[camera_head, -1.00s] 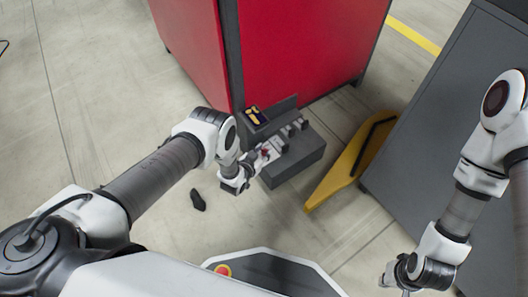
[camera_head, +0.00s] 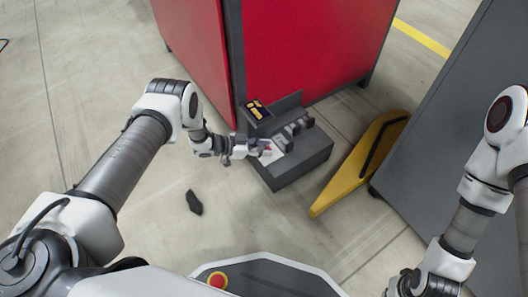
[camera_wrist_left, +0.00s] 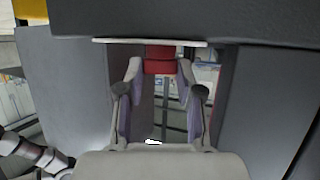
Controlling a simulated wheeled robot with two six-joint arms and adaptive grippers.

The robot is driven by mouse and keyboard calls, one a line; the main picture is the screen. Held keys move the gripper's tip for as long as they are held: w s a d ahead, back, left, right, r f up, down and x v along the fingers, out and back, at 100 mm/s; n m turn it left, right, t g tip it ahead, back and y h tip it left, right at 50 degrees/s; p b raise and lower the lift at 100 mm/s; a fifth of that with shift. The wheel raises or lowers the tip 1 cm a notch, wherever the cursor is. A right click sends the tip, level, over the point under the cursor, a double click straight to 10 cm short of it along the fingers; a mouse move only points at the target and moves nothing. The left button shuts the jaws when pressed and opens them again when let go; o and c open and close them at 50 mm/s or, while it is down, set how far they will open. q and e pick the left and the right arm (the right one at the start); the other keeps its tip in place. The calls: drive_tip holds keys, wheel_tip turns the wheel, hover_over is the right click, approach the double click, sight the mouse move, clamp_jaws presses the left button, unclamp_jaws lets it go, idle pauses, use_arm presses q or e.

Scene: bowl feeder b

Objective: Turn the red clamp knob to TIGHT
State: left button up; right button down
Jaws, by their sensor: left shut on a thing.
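The red clamp knob (camera_wrist_left: 160,66) shows between the fingertips of my left gripper (camera_wrist_left: 160,74) in the left wrist view, just under a pale plate edge. In the head view, a small red part of the knob (camera_head: 267,149) shows at the tips of my left gripper (camera_head: 258,149), which reaches in from the left. The gripper is shut on the knob. Any TIGHT marking is too small to read. My right gripper (camera_head: 402,287) is low at the bottom right, away from the knob, and its fingers are unclear.
The knob sits on a dark grey fixture block (camera_head: 300,170) with several small posts and a dark panel with yellow marks (camera_head: 256,110). A red cabinet (camera_head: 300,50) stands behind. A yellow piece (camera_head: 345,180) and grey cabinet (camera_head: 440,120) are right. A black object (camera_head: 194,202) lies on open floor.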

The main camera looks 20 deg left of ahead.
use_arm(q)
drive_tip(key=shift+m+g, duration=0.3)
drive_tip(key=shift+g, duration=0.1)
drive_tip(key=o, duration=1.2)
drive_tip(key=shift+w, duration=0.1)
drive_tip(key=shift+c, duration=0.2)
